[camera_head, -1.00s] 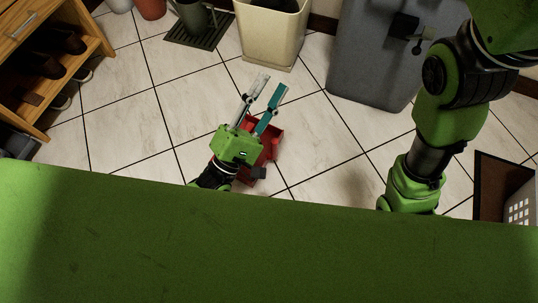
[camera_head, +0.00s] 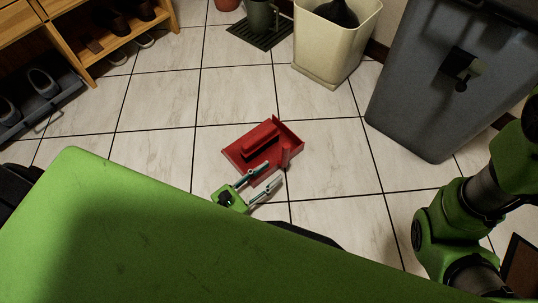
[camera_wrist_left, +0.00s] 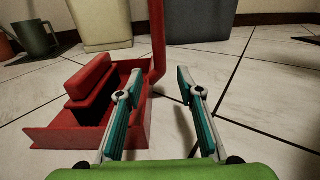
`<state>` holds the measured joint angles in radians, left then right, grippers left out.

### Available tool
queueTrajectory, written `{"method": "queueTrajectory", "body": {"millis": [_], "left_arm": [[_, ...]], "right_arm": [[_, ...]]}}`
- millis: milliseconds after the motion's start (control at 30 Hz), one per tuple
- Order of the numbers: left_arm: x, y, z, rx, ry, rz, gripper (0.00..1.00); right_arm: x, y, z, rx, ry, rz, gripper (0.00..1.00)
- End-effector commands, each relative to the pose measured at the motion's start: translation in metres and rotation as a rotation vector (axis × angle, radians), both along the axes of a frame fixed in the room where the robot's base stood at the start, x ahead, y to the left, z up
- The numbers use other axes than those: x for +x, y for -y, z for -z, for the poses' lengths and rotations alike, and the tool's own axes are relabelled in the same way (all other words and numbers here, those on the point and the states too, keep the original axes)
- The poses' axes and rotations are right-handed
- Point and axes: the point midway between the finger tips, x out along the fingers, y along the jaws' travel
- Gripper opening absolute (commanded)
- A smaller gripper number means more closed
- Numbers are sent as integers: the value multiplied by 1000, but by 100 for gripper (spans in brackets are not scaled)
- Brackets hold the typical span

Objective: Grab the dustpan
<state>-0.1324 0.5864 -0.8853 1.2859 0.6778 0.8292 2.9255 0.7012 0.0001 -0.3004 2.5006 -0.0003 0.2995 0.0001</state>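The red dustpan (camera_head: 240,158) lies on the tiled floor, with a red brush (camera_head: 260,138) with dark bristles in its pan. In the left wrist view the dustpan (camera_wrist_left: 62,138) is at the left, and its red handle (camera_wrist_left: 157,38) stands upright. My left gripper (camera_head: 274,172) is at the dustpan's near side, close to the handle. In the left wrist view its fingers (camera_wrist_left: 160,80) are open and empty, with the handle ahead of the gap between them. Contact cannot be told. My right gripper is not in view; only its arm shows.
A grey bin (camera_head: 420,100) stands at the right and a cream bin (camera_head: 335,48) at the back. A dark watering can (camera_head: 262,18) stands on a mat. A wooden shoe rack (camera_head: 130,35) is at the back left. The floor around the dustpan is clear.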

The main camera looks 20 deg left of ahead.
Motion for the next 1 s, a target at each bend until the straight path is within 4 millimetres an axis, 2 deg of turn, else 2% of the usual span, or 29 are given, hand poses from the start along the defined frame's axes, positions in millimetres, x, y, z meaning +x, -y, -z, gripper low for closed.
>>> {"method": "queueTrajectory", "body": {"millis": [100,267,533,867,1000], "left_arm": [[12,6,1,0,1,0,34],[20,11,-1,0,2,1,34],[54,30,-7,0,4,0,34],[60,33,-9,2,1,1,34],[60,33,-9,2,1,1,0]], "right_arm": [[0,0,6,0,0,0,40],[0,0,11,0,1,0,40],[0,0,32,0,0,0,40],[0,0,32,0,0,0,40],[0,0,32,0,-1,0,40]]}}
